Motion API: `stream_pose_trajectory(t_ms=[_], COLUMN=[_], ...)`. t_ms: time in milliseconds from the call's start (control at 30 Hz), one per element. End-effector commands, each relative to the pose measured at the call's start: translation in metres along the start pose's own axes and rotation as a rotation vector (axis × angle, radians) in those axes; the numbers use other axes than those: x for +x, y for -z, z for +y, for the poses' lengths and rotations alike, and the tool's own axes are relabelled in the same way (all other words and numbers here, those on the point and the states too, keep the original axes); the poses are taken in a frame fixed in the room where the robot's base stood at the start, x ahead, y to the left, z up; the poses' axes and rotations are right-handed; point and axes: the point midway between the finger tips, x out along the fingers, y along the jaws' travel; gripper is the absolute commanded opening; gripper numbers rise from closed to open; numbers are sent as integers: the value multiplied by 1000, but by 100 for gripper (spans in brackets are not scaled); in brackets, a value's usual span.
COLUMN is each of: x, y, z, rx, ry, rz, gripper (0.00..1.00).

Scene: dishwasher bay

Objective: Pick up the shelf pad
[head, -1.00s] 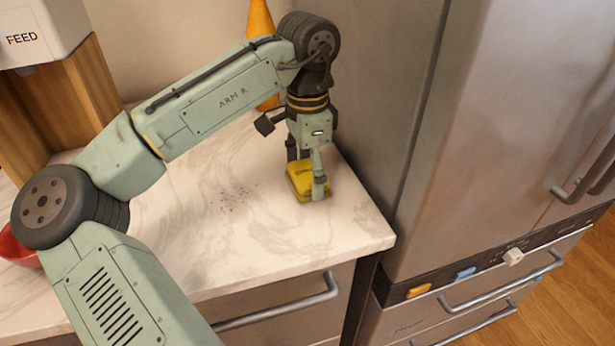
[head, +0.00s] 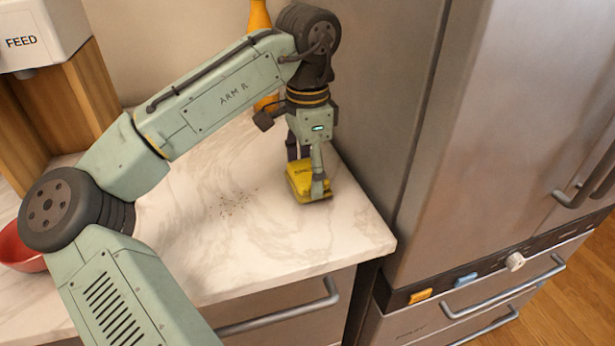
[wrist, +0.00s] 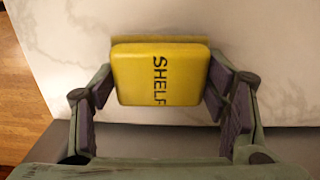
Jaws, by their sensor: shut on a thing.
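The shelf pad is a yellow block marked SHELF (wrist: 160,65). In the head view the shelf pad (head: 301,180) is at the right part of the marble counter, near the tall steel side panel. My gripper (head: 308,176) points down over it, with its fingers on either side of the pad. In the wrist view my gripper (wrist: 160,88) is shut on the pad, which sits between the dark finger pads. A yellow strip shows along the pad's far edge. I cannot tell whether the pad's underside touches the counter.
Crumbs (head: 235,202) lie on the marble counter (head: 200,262). A red bowl (head: 18,252) is at the far left, below a FEED dispenser (head: 38,35). The steel appliance (head: 490,130) blocks the right side.

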Motion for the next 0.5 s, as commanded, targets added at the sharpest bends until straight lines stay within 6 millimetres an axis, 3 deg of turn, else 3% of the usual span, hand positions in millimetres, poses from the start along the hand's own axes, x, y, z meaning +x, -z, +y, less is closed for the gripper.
stream_pose_trajectory(t_ms=[100, 167, 500], x=[-18, -17, -26], y=[2, 4, 24], z=[0, 13, 98], rx=[1, 4, 6], ry=[3, 5, 8], rz=[5, 1, 2], gripper=[40, 40, 40])
